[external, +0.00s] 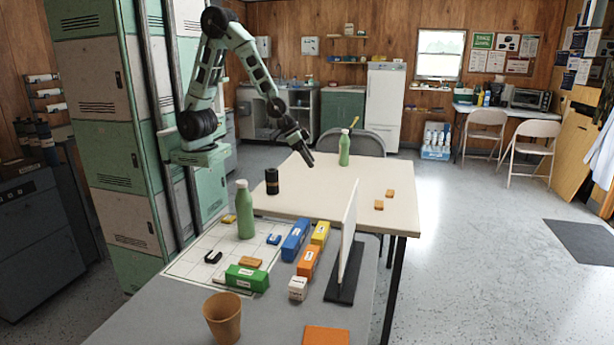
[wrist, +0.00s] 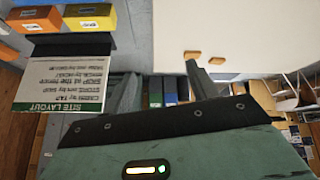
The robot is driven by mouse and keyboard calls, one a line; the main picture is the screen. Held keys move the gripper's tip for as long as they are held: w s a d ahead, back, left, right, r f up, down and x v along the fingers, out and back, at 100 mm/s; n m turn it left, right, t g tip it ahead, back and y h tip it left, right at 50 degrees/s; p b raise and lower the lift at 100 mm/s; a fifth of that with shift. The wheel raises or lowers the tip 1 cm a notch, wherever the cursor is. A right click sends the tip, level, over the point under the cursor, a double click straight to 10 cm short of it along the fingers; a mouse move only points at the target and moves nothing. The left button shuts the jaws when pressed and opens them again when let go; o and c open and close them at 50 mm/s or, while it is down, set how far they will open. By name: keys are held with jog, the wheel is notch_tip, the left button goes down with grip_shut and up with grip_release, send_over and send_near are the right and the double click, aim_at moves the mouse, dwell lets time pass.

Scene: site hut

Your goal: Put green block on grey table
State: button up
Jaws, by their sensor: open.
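The green block (external: 247,279), a long box with a white label, lies at the front edge of a white gridded mat (external: 190,262). The mat lies on the grey table (external: 268,312), the nearer of two joined tables. My gripper (external: 308,158) is open and empty, high above the cream table (external: 330,187), well behind and to the right of the green block. In the wrist view my gripper (wrist: 160,84) shows its two fingers apart with nothing between them.
An upright sign board (external: 347,243) stands right of the blue (external: 296,240), yellow (external: 320,233) and orange (external: 308,261) boxes. A green bottle (external: 245,210) stands behind the green block, and a brown cup (external: 223,318) in front. Bare grey surface lies right of the cup.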

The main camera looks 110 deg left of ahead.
jog(key=s+a+r+n+g, duration=0.2)
jog(key=s+a+g, duration=0.1)
jog(key=s+a, duration=0.9)
jog(key=s+a+r+n+g, duration=0.1)
jog(key=s+a, duration=0.2)
jog(key=s, duration=0.5)
jog(key=s+a+r+n+g, duration=0.1)
jog(key=s+a, duration=0.3)
jog(key=s, duration=0.4)
jog(key=shift+s+n+g, duration=0.15)
jog(key=shift+n+g, duration=0.15)
jog(key=shift+g, duration=0.5)
jog(key=shift+r+p, duration=0.65)
